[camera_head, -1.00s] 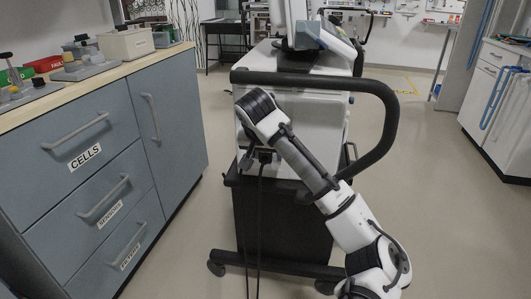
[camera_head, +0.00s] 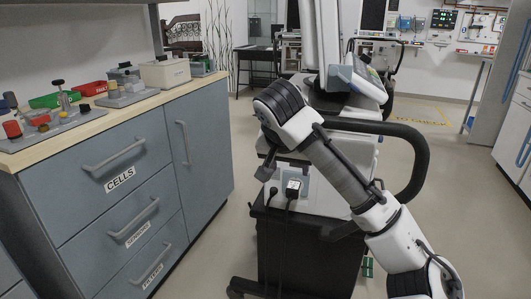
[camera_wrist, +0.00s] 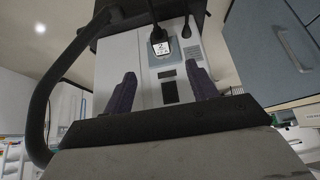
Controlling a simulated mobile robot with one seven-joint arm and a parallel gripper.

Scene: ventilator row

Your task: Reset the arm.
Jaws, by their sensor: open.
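My gripper (camera_wrist: 160,90) is open in the wrist view, its two dark fingers apart with nothing between them. In the head view my gripper (camera_head: 267,166) hangs beneath my wrist, against the back of the white ventilator (camera_head: 327,203). Two black plugs with hanging cables sit in the ventilator's back panel: a plug with a white label (camera_head: 293,187) and a smaller plug (camera_head: 271,193). The labelled plug (camera_wrist: 158,36) and the smaller plug (camera_wrist: 187,27) also show in the wrist view, beyond the fingertips and apart from them. My arm hides part of the ventilator.
A black handle rail (camera_head: 416,165) curves around the ventilator's right side. A blue-grey cabinet (camera_head: 205,150) stands at left, with trays and bins on its wooden top. Open floor (camera_head: 458,210) lies at right. Desks and wall equipment stand at the back.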

